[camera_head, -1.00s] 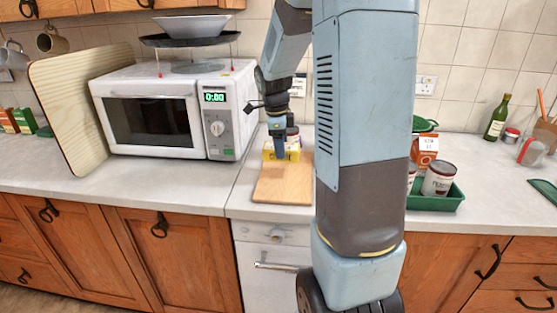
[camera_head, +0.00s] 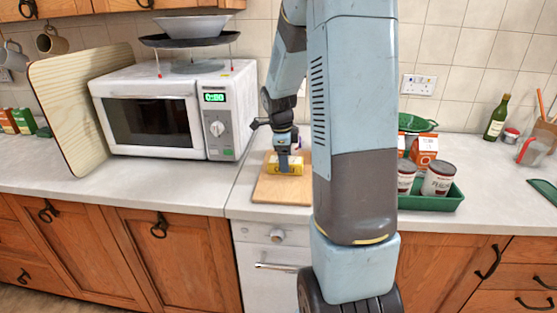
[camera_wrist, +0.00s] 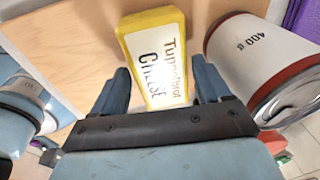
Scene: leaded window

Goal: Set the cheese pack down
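The cheese pack (camera_head: 274,165) is a yellow box with a pale label, at the wooden board (camera_head: 275,190) right of the microwave. My gripper (camera_head: 284,168) comes down from above, with one finger across the pack's near side. In the wrist view my gripper (camera_wrist: 162,75) has its fingers on either side of the pack (camera_wrist: 157,45), the tips close against its sides. The pack sits slightly askew between them. It looks level and at the board; whether its underside fully touches is hidden.
A can marked 400 g (camera_wrist: 250,60) lies close beside the right finger in the wrist view. The microwave (camera_head: 150,110) stands left of the board. A green tray (camera_head: 430,203) with cans (camera_head: 438,180) is to the right. Bare counter lies in front of the microwave.

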